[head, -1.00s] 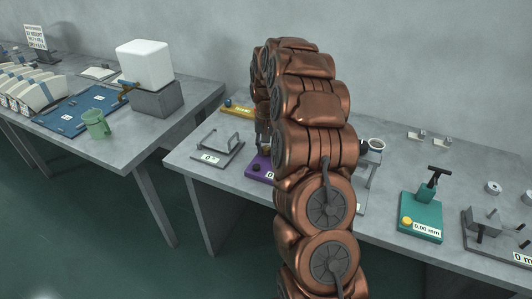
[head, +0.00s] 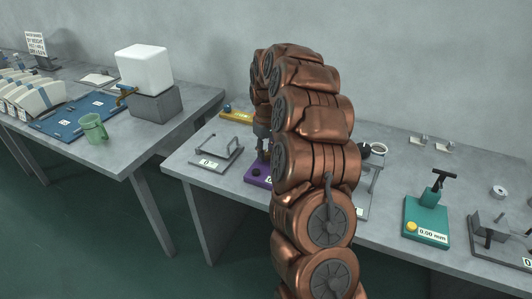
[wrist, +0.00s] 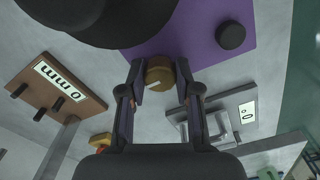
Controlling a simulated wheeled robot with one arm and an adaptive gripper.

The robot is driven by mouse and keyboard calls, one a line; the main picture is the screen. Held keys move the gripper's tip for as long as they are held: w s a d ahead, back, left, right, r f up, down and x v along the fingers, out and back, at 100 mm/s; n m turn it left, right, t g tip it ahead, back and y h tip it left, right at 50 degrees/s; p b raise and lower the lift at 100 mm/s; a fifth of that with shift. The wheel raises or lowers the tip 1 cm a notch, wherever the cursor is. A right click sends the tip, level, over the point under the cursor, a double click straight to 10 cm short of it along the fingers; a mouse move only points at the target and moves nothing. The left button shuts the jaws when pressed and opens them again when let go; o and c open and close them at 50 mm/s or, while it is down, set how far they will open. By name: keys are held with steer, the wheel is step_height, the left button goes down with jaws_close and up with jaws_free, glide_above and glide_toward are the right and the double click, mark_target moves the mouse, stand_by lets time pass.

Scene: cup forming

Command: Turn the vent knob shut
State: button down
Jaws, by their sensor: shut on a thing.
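In the wrist view a brass-coloured round knob (wrist: 160,76) with a pale mark line on its face stands at the edge of a purple base (wrist: 197,45). The two fingers of my gripper (wrist: 160,80) are on either side of the knob, shut on it. A dark round button (wrist: 231,37) sits on the same base, apart from the fingers. In the head view the purple base (head: 255,180) shows beside my copper arm, which hides the knob and most of my gripper.
A big dark rounded body (wrist: 100,15) fills the wrist view's top left. A grey bracket fixture (head: 217,157) stands left of the purple base, a yellow block (head: 238,114) behind it. A teal gauge (head: 427,218) stands at the right. The left table holds a green mug (head: 92,128).

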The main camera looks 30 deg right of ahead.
mark_target(266, 152)
stand_by(0.5)
steer(key=c, duration=0.8)
jaws_free()
steer(key=shift+r, duration=0.1)
step_height(266, 152, up, 12)
steer(key=shift+f, duration=0.1)
